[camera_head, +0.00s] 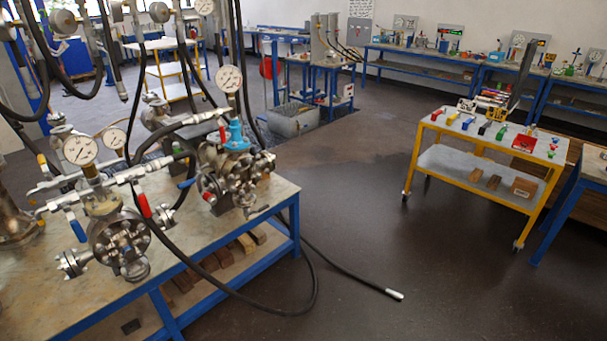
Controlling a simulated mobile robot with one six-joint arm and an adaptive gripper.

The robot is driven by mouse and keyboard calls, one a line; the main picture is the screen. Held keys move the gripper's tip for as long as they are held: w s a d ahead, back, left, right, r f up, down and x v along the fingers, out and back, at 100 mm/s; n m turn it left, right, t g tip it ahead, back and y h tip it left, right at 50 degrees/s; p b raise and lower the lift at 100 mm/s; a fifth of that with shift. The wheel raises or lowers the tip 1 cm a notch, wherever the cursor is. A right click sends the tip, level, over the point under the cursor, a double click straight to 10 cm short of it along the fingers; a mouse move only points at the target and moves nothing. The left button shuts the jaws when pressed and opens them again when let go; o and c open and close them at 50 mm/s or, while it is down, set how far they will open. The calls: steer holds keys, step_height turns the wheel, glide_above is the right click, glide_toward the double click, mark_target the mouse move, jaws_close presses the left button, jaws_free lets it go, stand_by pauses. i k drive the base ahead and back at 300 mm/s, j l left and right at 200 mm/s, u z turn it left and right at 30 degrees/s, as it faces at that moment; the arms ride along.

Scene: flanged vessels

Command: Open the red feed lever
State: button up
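A red lever handle (143,205) stands on the front of the nearer flanged vessel (120,243), tilted, at the left of the head view. A smaller red handle (222,131) shows by the gauge of the second flanged vessel (232,172), and a red part (208,197) sits low on that vessel's left side. I cannot tell from labels which of these is the feed lever, or whether its valve is open or shut. Blue handles (76,227) and (187,183) are close to the red ones. My gripper is not in view.
Both vessels stand on a blue-framed bench (190,262). A black hose (345,272) loops from it onto the floor, ending in a pale tip. A yellow cart (490,140) with coloured parts stands at the right. The dark floor (400,240) between is mostly clear.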

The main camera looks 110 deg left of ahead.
mark_target(142, 200)
steer(key=u, duration=4.45)
steer(key=i+l, duration=0.3)
steer(key=i+l+u, duration=0.1)
steer(key=i+l, duration=0.2)
steer(key=l, duration=0.25)
steer(key=i+l+u, duration=0.1)
steer(key=i+l, duration=0.2)
steer(key=l, duration=0.1)
